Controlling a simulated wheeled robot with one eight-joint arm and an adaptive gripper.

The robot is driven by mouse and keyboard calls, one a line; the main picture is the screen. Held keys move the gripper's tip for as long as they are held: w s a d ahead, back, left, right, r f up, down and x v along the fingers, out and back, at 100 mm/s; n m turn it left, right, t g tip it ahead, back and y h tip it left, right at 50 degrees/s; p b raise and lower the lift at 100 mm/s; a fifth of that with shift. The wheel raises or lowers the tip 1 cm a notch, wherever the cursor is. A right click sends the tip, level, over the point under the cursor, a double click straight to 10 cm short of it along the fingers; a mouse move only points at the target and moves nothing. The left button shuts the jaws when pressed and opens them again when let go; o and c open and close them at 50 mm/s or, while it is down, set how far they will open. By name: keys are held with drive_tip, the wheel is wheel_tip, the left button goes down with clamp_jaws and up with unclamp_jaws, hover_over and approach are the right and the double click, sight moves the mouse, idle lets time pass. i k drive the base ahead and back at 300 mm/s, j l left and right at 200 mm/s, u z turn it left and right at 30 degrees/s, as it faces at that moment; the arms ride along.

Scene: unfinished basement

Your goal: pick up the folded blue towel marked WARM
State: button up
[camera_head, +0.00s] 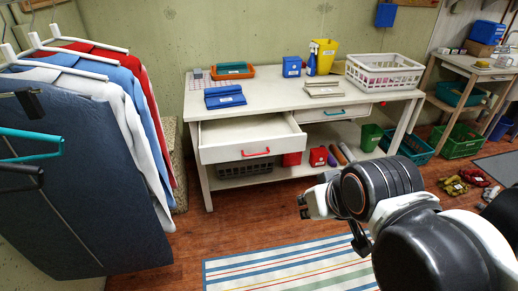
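A folded blue towel (225,97) lies on the left part of the white worktable, near its front edge above the pulled-out drawer. A small pale label shows on its front, but its lettering is too small to read. A folded beige cloth (324,88) with a label lies further right on the same top. My gripper (302,206) is in front of the table, below tabletop level and right of the open drawer, well apart from the towel. Its two dark fingertips look spread, with nothing between them.
The drawer (250,138) with a red handle sticks out from the worktable (268,96). An orange tray (233,71), a blue box (291,66), a yellow container (324,55) and a white basket (384,74) stand on top. Hanging clothes (75,165) crowd the left.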

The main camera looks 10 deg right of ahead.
sight(229, 96)
drive_tip(key=i+l+u, duration=0.15)
drive_tip(key=i+l, duration=0.35)
drive_tip(key=i, duration=0.15)
drive_tip(key=i+l+u, duration=0.2)
drive_tip(key=i+l, duration=0.35)
drive_tip(key=i+l+u, duration=0.15)
drive_tip(key=i+l, duration=0.5)
drive_tip(key=i+l+u, duration=0.15)
drive_tip(key=i+l, duration=0.4)
drive_tip(key=l, duration=0.2)
